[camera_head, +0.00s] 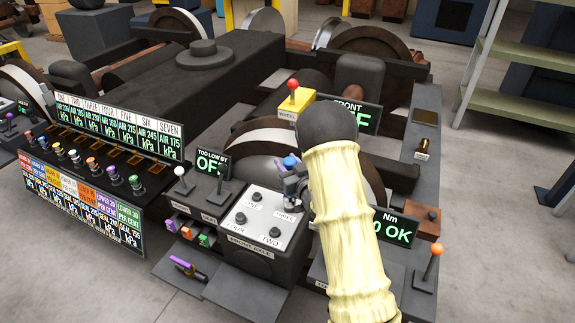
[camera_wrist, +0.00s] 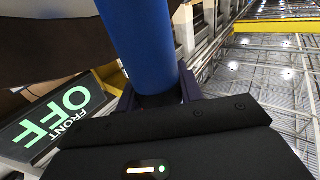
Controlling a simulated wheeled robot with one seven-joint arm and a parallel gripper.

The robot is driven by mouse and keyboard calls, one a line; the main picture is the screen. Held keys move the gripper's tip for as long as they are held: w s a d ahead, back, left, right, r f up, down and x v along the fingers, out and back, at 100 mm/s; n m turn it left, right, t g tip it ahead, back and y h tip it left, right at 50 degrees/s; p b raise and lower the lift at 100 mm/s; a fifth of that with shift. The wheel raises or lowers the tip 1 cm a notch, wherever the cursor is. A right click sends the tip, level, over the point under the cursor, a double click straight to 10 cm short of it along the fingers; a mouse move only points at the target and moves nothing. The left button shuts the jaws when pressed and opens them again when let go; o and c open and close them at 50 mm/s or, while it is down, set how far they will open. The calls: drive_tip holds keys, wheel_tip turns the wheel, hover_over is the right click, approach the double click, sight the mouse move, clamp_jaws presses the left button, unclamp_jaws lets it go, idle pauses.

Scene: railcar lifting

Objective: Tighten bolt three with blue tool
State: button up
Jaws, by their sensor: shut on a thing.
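The blue tool (camera_head: 290,161) stands above the front axle bolt box (camera_head: 238,243) in the head view, near the label THREE. My gripper (camera_head: 294,184) is shut on it. In the wrist view the blue tool (camera_wrist: 140,45) rises as a thick shaft between the jaws (camera_wrist: 158,98). Bolt three is hidden behind the gripper and tool, so I cannot tell whether the tool touches it. Bolt one (camera_head: 257,197), bolt four (camera_head: 239,218) and bolt two (camera_head: 275,232) show on the box top. The Nm display (camera_head: 395,229) reads "0 OK", its left part hidden by my arm.
Purple, orange and green tools (camera_head: 187,232) sit left of the box, and a purple-handled one (camera_head: 188,267) lies lower. A yellow WHEEL box (camera_head: 296,107) with a red-knobbed lever stands behind. An orange-knobbed lever (camera_head: 433,251) stands right. The TOO LOW BY display (camera_head: 211,163) reads OFF.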

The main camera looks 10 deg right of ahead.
drive_tip(key=shift+r+p, duration=0.4)
drive_tip(key=shift+r, duration=1.05)
drive_tip(key=shift+r+p, duration=0.65)
drive_tip(key=shift+r, duration=0.2)
